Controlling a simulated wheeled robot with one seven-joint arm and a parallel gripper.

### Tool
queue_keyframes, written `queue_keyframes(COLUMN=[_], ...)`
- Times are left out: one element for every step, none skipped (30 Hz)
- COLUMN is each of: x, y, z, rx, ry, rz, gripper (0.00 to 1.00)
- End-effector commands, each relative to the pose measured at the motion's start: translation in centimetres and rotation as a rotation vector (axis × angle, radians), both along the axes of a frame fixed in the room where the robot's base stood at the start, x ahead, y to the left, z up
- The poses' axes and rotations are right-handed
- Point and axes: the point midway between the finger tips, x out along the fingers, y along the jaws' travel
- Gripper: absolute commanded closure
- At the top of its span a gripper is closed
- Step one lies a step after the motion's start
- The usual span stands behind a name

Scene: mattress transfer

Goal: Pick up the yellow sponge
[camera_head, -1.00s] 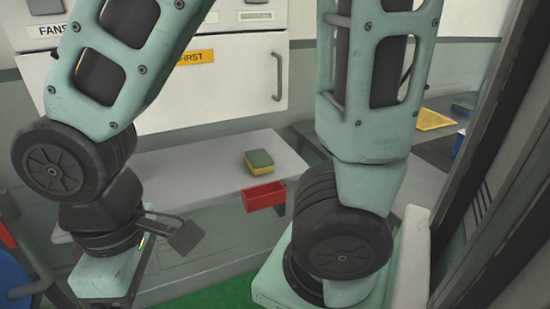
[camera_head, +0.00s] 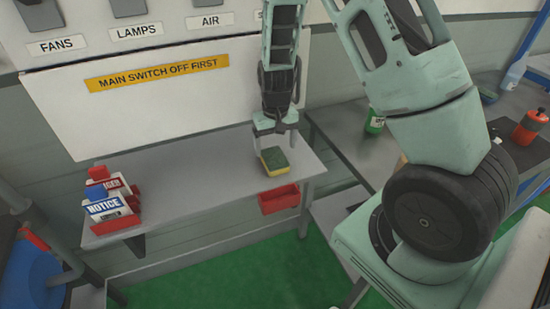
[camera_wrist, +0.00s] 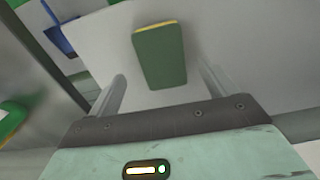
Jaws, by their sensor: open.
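The yellow sponge (camera_head: 275,162) has a dark green top layer and lies on the grey shelf (camera_head: 205,185), near its right end. In the wrist view the sponge (camera_wrist: 160,56) shows its green face with a thin yellow edge. My gripper (camera_head: 273,138) points down just behind and above the sponge. In the wrist view the two fingers of my gripper (camera_wrist: 162,92) are spread apart, with the sponge beyond and between their lines. Nothing is between the fingers. I cannot tell the exact gap to the sponge.
Notice boxes (camera_head: 108,205) stand at the shelf's left end. A switch panel (camera_head: 165,85) rises behind. A green bottle (camera_head: 375,121) and a red-orange bottle (camera_head: 530,126) stand to the right. The middle of the shelf is clear.

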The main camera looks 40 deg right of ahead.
Motion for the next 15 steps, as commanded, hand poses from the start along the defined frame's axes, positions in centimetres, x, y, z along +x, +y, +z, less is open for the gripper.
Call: queue_keyframes(x=[-0.2,-0.3,-0.3,-0.4,-0.4,-0.4,-0.3,-0.3,-0.3,-0.3,-0.3,-0.3,-0.3,-0.3,-0.3], y=[0.0,0.1,0.1,0.1,0.2,0.2,0.2,0.1,0.2,0.2,0.2,0.2,0.2,0.2,0.2], z=[-0.4,-0.8,-1.3,-1.7,-2.1,-2.7,-3.1,-3.5,-3.8,-4.0,-4.2,-4.4,-4.5,-4.5,-4.5], rx=[0.000,0.001,0.001,0.001,0.002,0.001,0.001,0.000,0.001,0.002,0.002,0.001,0.001,0.001,0.001], ry=[0.004,0.006,0.005,0.006,0.005,0.005,0.003,0.003,0.003,0.002,0.002,0.001,0.001,0.000,0.000], rz=[0.000,0.000,0.000,-0.001,0.000,0.001,0.001,0.001,0.000,0.000,0.000,0.001,0.001,0.001,0.001], gripper=[0.15,0.15,0.15,0.15,0.15,0.15,0.15,0.15,0.15,0.15,0.15,0.15,0.15,0.15,0.15])
